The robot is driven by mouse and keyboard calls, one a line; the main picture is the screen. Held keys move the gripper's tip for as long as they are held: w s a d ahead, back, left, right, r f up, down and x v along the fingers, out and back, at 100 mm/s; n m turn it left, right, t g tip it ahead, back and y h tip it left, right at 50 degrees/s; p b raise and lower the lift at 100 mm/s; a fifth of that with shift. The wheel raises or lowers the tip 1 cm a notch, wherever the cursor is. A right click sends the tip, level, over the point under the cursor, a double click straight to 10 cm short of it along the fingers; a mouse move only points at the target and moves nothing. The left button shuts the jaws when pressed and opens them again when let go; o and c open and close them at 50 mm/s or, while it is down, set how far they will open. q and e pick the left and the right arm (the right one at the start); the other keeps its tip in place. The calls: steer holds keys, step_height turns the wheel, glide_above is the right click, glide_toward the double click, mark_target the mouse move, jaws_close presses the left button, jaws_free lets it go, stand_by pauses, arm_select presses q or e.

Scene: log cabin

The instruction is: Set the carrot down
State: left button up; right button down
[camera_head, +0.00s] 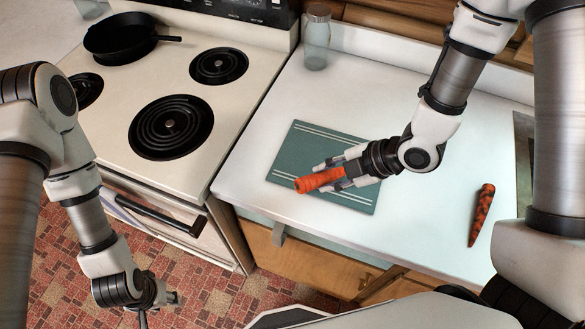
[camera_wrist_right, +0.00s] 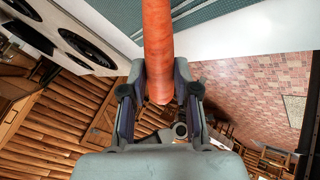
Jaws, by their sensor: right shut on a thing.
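My right gripper (camera_head: 333,176) is shut on an orange carrot (camera_head: 311,182), over the green cutting mat (camera_head: 291,148) on the white counter. Whether the carrot touches the mat is hard to tell. In the right wrist view the carrot (camera_wrist_right: 158,40) runs between the two fingers (camera_wrist_right: 160,78), its blunt end toward the palm. A second carrot-shaped thing (camera_head: 482,215), orange with dark patches, lies on the counter to the right. My left gripper (camera_head: 161,308) hangs low over the floor in front of the stove, fingers apart and empty.
A white stove (camera_head: 120,105) with black coil burners stands on the left, with a black skillet (camera_head: 120,38) at its back. A glass jar (camera_head: 317,38) stands at the counter's back. The counter (camera_head: 420,220) right of the mat is mostly bare.

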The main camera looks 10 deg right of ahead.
arm_select(q)
step_height(320, 180, down, 4)
steer(key=b, duration=0.3)
arm_select(e)
steer(key=shift+w+a+f, duration=0.1)
steer(key=shift+w+f, duration=0.15)
steer(key=shift+f, duration=0.1)
steer(key=w+a+p, duration=0.1)
steer(key=w+a+r+p, duration=0.1)
steer(key=w, duration=0.1)
steer(key=shift+a, duration=0.1)
steer(key=w+a, duration=0.1)
steer(key=w+a+p, duration=0.1)
steer(key=w, duration=0.1)
steer(key=w+a+f+p, duration=0.1)
steer(key=w, duration=0.1)
steer(key=shift+a, duration=0.4)
steer(key=shift+w+a+f, duration=0.15)
steer(key=shift+f, duration=0.05)
step_height(320, 180, down, 3)
steer(key=shift+r+p, duration=0.2)
steer(key=shift+p, duration=0.35)
steer(key=shift+f, duration=0.45)
arm_select(q)
step_height(320, 180, up, 4)
steer(key=shift+r, duration=0.15)
steer(key=shift+s, duration=0.1)
arm_select(e)
steer(key=shift+f, duration=0.1)
